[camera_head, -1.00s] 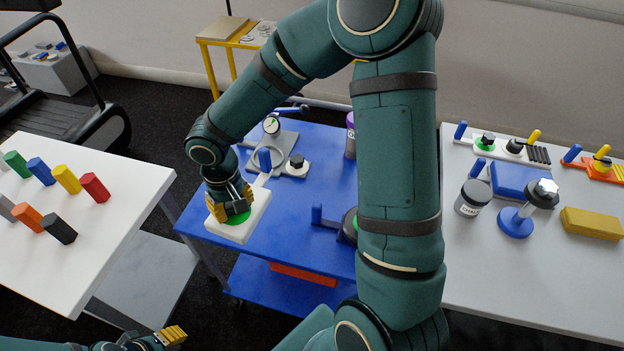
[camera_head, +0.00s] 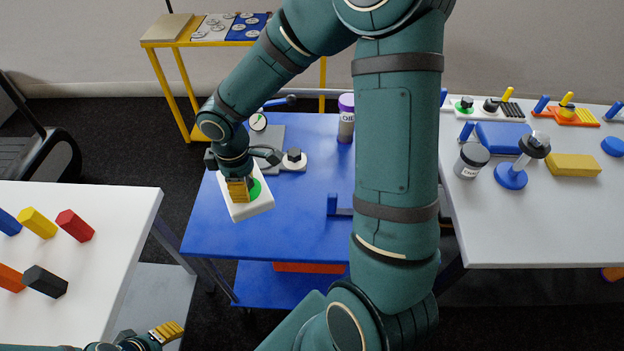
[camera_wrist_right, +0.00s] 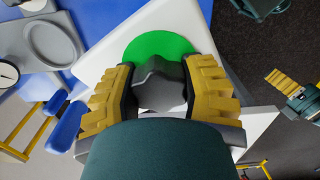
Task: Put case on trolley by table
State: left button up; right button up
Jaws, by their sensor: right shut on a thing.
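My right gripper (camera_head: 240,188) is shut on the dark knob (camera_wrist_right: 160,85) of a white block (camera_head: 246,205) with a green disc. The block is over the front left part of the blue trolley (camera_head: 300,215); I cannot tell whether it touches the top. A flat blue box (camera_head: 503,136) and a flat yellow box (camera_head: 573,165) lie on the white table (camera_head: 545,235) at right. Which thing is the case is not clear. My left gripper (camera_head: 170,332) is low at the bottom left, away from these; its jaws are unclear.
A gauge (camera_head: 258,122) on a grey plate, a white piece with a dark knob (camera_head: 293,160) and a purple-lidded jar (camera_head: 346,118) stand on the trolley. An orange thing (camera_head: 305,267) lies on its lower shelf. Coloured blocks stand on the left table (camera_head: 90,265).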

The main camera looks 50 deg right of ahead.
jog(key=s+d+f+n+b, duration=0.25)
jog(key=d+n, duration=0.45)
jog(key=n, duration=0.6)
jog(key=f+b, duration=0.2)
jog(key=f, duration=0.2)
jog(key=f+b, duration=0.1)
jog(key=f, duration=0.4)
jog(key=shift+s+d+b, duration=0.15)
jog(key=shift+s+b, duration=0.05)
jog(key=shift+b, duration=0.15)
jog(key=shift+s, duration=0.1)
jog(key=o, duration=1.2)
jog(key=shift+f, duration=0.1)
jog(key=shift+o, duration=0.2)
